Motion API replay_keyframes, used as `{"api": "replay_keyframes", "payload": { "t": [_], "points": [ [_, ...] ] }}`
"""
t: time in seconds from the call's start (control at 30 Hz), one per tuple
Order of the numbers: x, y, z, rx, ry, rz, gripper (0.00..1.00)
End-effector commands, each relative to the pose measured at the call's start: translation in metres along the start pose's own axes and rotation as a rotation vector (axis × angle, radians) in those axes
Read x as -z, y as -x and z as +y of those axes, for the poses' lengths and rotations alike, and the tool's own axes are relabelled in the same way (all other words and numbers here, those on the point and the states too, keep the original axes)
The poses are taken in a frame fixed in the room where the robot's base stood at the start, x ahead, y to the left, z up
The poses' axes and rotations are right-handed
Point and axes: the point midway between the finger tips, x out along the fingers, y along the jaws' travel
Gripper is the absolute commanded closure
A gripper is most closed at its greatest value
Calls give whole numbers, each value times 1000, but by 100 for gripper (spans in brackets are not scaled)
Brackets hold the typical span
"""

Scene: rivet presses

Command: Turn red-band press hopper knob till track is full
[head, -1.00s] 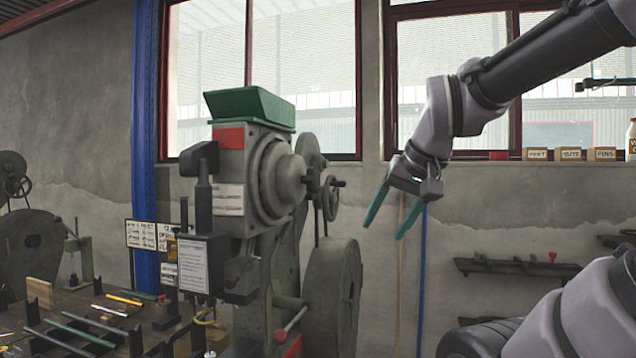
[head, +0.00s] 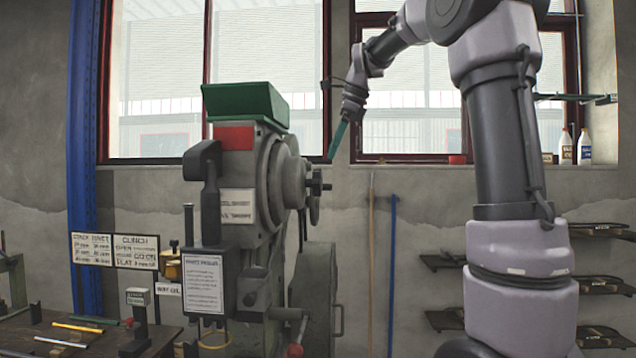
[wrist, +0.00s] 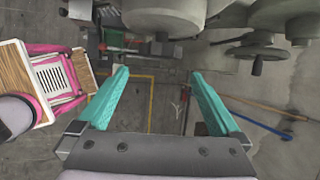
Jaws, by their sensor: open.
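The press (head: 233,137) has a red band on its upper body and a green hopper (head: 245,103) on top. A round grey drum projects from its right side and ends in a small dark crossbar knob (head: 318,184). My gripper (head: 333,156) points down above and slightly right of this knob, apparently apart from it. In the wrist view my gripper (wrist: 158,72) has its teal fingers spread with nothing between them. Rounded grey press parts (wrist: 165,15) fill the top of that view. I cannot make out the feed track or its fill.
A large flywheel (head: 318,290) stands below the knob. The bench (head: 60,335) at lower left holds rods and a small stand. Wall shelves (head: 445,262) are at right, and brown and blue poles (head: 392,270) lean on the wall. A pink-framed wooden item (wrist: 62,80) shows in the wrist view.

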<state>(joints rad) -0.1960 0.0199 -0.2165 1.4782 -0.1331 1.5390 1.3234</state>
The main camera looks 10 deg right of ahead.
Motion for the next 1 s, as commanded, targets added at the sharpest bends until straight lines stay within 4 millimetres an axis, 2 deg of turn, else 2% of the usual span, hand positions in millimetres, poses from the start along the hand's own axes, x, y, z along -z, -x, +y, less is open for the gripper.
{"api": "replay_keyframes", "payload": {
  "t": [0.17, 0.4, 0.6, 0.8, 1.0],
  "points": [
    [0, -18, 0, -5, -8, 1, 0],
    [0, -64, 0, -5, -6, 1, 0],
    [0, -94, 0, -3, -6, 0, 0],
    [0, -106, 0, -1, -5, 0, 0],
    [0, -107, 0, 0, -5, -1, 0]
  ]
}}
